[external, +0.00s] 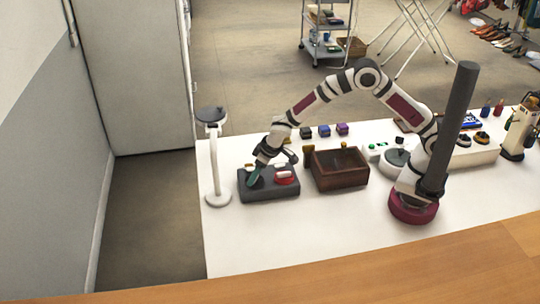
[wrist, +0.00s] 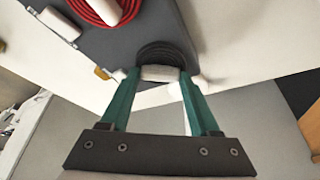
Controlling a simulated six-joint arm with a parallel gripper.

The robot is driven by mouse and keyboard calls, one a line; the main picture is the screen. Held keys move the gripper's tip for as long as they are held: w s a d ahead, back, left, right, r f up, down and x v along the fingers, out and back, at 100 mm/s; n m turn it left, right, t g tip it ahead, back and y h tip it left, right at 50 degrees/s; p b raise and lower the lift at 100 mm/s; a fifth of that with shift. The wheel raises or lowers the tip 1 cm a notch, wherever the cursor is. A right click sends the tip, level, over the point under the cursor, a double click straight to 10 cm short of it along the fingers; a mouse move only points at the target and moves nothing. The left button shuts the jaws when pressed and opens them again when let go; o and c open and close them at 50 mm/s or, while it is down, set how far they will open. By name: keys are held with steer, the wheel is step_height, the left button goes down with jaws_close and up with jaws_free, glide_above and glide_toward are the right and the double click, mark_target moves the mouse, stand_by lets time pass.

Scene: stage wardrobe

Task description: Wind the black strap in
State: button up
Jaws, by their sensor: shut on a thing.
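A dark grey block (external: 268,191) lies on the white table and also fills the top of the wrist view (wrist: 130,35). The black strap (wrist: 163,52) is a dark coil at the block's edge, with a white end piece (wrist: 160,73) in front of it. My gripper (wrist: 160,76), with teal fingers, is closed on this white piece, one finger on each side. In the external view my gripper (external: 254,178) is down at the block's left part and hides the black strap there.
A red coil (wrist: 103,8) with a white piece sits beside it on the block. A brown open wooden box (external: 340,170) stands to the right. A white stand with a dark round top (external: 211,115) is close on the left. Small coloured blocks (external: 323,130) line up behind.

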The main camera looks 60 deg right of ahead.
steer(key=m+h, duration=0.1)
steer(key=m, duration=0.1)
steer(key=m+h, duration=0.1)
steer(key=m, duration=0.2)
steer(key=shift+a+m, duration=0.2)
steer(key=shift+m, duration=0.1)
steer(key=m+h, duration=0.1)
steer(key=m, duration=0.1)
steer(key=m+g, duration=0.1)
steer(key=m, duration=0.2)
steer(key=shift+a+h, duration=0.1)
steer(key=shift+h, duration=0.3)
steer(key=o, duration=1.4)
steer(key=shift+m, duration=0.3)
steer(key=shift+c, duration=0.2)
steer(key=v, duration=1.5)
steer(key=shift+w+a+r, duration=0.2)
steer(key=shift+r, duration=0.2)
